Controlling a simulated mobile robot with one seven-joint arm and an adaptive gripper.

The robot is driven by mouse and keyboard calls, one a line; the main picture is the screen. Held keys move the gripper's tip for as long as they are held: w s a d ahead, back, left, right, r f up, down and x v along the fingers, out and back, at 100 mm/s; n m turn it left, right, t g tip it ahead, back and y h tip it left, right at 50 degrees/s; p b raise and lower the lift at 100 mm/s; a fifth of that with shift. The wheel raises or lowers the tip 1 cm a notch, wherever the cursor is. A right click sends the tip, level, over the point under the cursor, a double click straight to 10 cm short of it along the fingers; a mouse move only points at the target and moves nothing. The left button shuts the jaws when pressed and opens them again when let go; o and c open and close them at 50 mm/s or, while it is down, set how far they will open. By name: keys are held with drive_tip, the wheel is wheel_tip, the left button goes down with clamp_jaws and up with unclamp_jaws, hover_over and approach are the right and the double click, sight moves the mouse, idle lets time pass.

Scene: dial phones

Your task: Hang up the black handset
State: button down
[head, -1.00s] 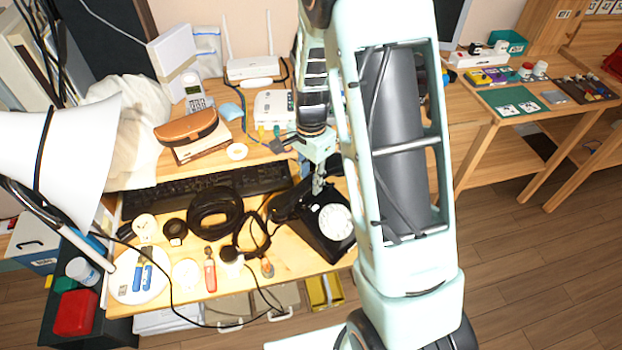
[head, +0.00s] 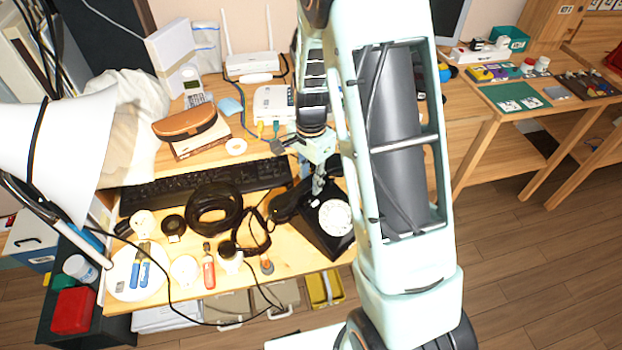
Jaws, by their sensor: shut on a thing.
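The black dial phone (head: 317,239) with a white dial (head: 335,217) sits at the right front of the wooden desk. The black handset (head: 284,209) is at the back edge of the phone, its left end sticking out past the phone's left side. My gripper (head: 318,187) points down behind the dial and is shut on the handset around its middle. The handset's right end is partly hidden by my arm. I cannot tell whether the handset touches the cradle or is just above it.
A black keyboard (head: 205,187) lies behind and left of the phone. Black headphones (head: 214,211), a coiled black cord (head: 254,238) and a red-handled tool (head: 209,270) lie to its left. A white router (head: 272,103) stands behind. The desk's front edge is close to the phone.

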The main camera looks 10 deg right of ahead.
drive_tip(key=c, duration=1.6)
unclamp_jaws()
wheel_tip(320, 180, up, 12)
drive_tip(key=shift+d, duration=0.1)
